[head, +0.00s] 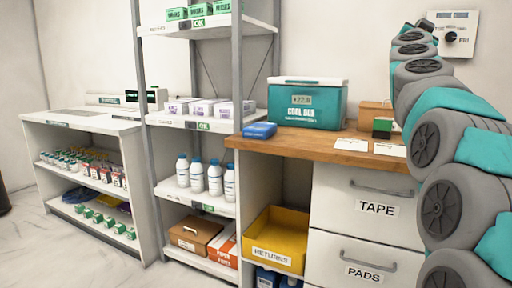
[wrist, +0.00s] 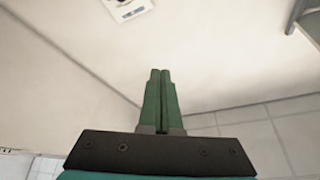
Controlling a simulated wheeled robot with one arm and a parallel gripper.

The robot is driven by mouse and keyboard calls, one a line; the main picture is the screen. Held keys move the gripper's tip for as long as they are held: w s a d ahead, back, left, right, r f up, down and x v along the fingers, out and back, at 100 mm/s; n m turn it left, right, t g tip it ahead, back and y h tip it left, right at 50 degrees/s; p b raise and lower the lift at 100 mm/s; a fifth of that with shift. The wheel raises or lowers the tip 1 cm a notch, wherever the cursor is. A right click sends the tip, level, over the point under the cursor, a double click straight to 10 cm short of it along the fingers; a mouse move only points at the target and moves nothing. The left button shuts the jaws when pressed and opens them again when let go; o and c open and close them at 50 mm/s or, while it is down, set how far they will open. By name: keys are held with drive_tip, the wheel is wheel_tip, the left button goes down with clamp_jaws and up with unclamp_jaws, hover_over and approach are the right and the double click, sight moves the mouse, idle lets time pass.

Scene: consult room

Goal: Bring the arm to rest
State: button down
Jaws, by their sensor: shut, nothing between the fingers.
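My arm (head: 445,150) rises along the right side of the head view, bent and raised in front of the wall. Its far end is near the wall panel at the top right, and the gripper fingers cannot be made out there. In the wrist view my gripper (wrist: 160,100) shows two green fingers pressed together with nothing between them.
A wooden counter (head: 300,143) holds a teal cool box (head: 307,105), a blue pack (head: 259,130) and small boxes. Below are drawers (head: 367,205) and a yellow returns bin (head: 278,240). A shelf rack (head: 237,80) and a low white shelf (head: 85,125) stand left. Floor at lower left is clear.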

drive_tip(key=w+a+f+n+t+y, duration=0.1)
drive_tip(key=a+f+n+y, duration=0.45)
drive_tip(key=a, duration=0.35)
drive_tip(key=w+a+f+n+y, duration=0.1)
drive_tip(key=a+f+n+y, duration=0.35)
drive_tip(key=a+y, duration=0.35)
drive_tip(key=s+a+f+n+g+y, duration=0.2)
drive_tip(key=s+a+f+g, duration=0.2)
drive_tip(key=a+f, duration=0.5)
drive_tip(key=s+a+f+n+g+y, duration=0.1)
drive_tip(key=s+a+f+n+g, duration=0.2)
drive_tip(key=f, duration=0.9)
drive_tip(key=s+a+f+g, duration=0.3)
drive_tip(key=s+f+g, duration=0.4)
drive_tip(key=s+f, duration=1.2)
drive_tip(key=s+d+f+g+h, duration=0.1)
drive_tip(key=s+f, duration=0.3)
drive_tip(key=s, duration=0.4)
drive_tip(key=s+d+f+m+g+h, duration=0.1)
drive_tip(key=s+d+f+g, duration=0.2)
drive_tip(key=s, duration=0.5)
drive_tip(key=s+d+f+g+h, duration=0.1)
drive_tip(key=s+d+f+g, duration=0.1)
drive_tip(key=s+f, duration=0.3)
drive_tip(key=s+g, duration=0.1)
drive_tip(key=s, duration=0.2)
drive_tip(key=shift+d+m, duration=0.25)
drive_tip(key=shift+m, duration=0.15)
drive_tip(key=shift+h, duration=0.25)
